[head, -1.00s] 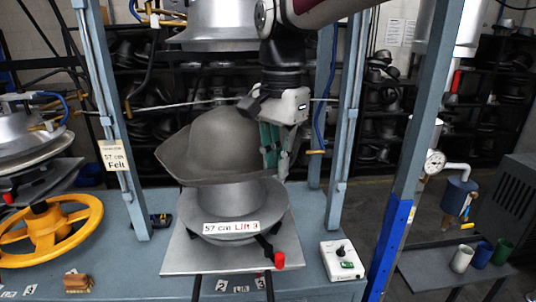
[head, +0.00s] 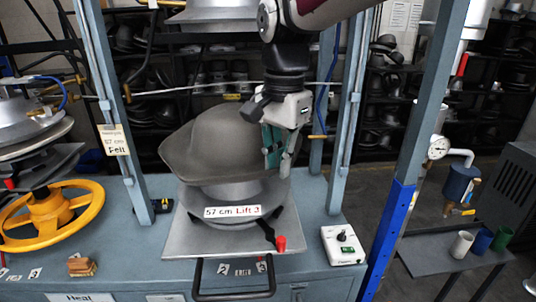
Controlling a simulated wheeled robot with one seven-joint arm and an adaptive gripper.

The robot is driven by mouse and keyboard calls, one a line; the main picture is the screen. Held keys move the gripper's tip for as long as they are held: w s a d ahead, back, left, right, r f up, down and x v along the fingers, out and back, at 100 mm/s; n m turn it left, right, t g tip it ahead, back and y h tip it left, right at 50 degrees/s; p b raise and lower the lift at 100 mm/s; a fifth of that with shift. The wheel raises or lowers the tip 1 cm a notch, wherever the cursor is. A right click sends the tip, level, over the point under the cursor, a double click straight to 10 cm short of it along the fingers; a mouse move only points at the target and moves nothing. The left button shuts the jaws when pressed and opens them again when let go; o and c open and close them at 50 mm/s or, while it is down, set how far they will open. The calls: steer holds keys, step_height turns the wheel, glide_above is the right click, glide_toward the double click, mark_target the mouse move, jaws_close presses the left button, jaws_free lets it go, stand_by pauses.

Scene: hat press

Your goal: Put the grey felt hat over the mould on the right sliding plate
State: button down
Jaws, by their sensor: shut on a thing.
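My gripper (head: 275,158) is shut on the right side of the hat's brim. The hat is over the metal mould (head: 235,191) and hides its top. I cannot tell whether the hat touches the mould. The mould stands on the right sliding plate (head: 188,240), which has a black handle at its front and a label reading 57 cm Lift 3.
A metal upper press part (head: 220,14) hangs above. Blue-grey posts (head: 105,100) stand left and right (head: 353,120) of the plate. A control box (head: 343,246) is right of the plate. A yellow handwheel (head: 50,228) is at the left.

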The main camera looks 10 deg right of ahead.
mark_target(280, 180)
stand_by(0.4)
steer(key=shift+f+b, duration=0.3)
steer(key=shift+f, duration=2)
stand_by(0.4)
steer(key=c, duration=1.6)
jaws_free()
steer(key=shift+c, duration=0.2)
step_height(280, 180, up, 12)
steer(key=shift+s+d+f, duration=0.1)
steer(key=shift+f, duration=0.05)
steer(key=shift+s, duration=0.1)
